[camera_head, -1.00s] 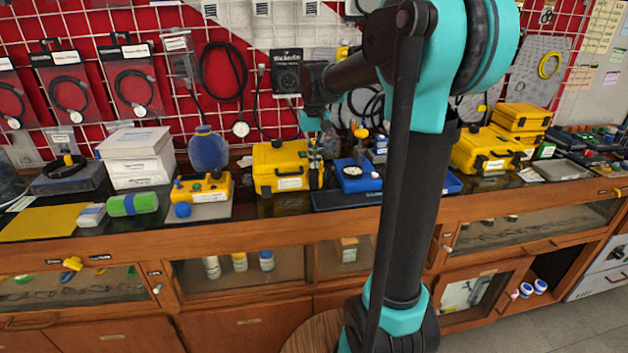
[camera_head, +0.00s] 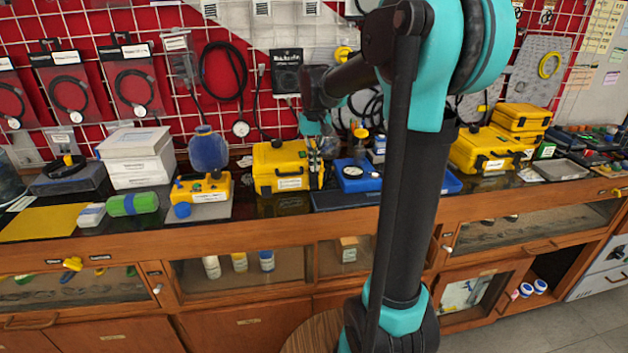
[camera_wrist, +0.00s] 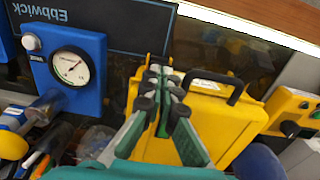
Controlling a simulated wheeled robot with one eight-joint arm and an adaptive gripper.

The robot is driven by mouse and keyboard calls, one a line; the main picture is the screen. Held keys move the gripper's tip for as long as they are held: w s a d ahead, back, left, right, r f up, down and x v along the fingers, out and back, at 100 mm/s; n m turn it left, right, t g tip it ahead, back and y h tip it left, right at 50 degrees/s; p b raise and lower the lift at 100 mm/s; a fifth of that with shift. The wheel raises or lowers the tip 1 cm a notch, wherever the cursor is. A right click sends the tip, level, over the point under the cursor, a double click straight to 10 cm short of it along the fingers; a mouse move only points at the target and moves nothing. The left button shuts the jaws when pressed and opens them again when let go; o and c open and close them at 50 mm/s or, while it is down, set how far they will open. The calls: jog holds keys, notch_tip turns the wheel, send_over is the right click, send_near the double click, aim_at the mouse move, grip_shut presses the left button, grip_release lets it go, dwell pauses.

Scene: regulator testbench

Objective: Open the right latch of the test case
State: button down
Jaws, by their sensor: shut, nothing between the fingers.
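The yellow test case (camera_head: 277,158) stands shut on the bench, with a black handle and a pale label on its front. It also shows upside down in the wrist view (camera_wrist: 218,122), with its black handle (camera_wrist: 238,88) right of my gripper. My gripper (camera_head: 315,163) is at the case's right front, pointing down. In the wrist view, the fingertips of my gripper (camera_wrist: 163,74) are together with nothing seen between them, by the case's front edge. The fingers hide the right latch, so I cannot tell whether they touch it or how it stands.
A blue gauge box (camera_wrist: 77,70) stands beside the case. A yellow control box (camera_head: 203,187) stands left of it in the head view. More yellow cases (camera_head: 487,152) stand farther right.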

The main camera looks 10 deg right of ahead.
aim_at(315, 173)
jog(key=shift+f, duration=0.4)
jog(key=shift+s+f, duration=0.3)
jog(key=shift+f, duration=0.3)
jog(key=shift+s+f, duration=0.25)
jog(key=shift+s, duration=0.15)
dwell(0.4)
jog(key=shift+w+f, duration=0.3)
jog(key=shift+f, duration=0.05)
jog(key=shift+s, duration=0.15)
jog(key=shift+s+f, duration=1.3)
jog(key=shift+s, duration=0.2)
dwell(0.8)
jog(key=shift+r, duration=0.1)
jog(key=shift+s+r, duration=0.8)
jog(key=shift+r, duration=0.1)
notch_tip(315, 173, up, 7)
dwell(0.8)
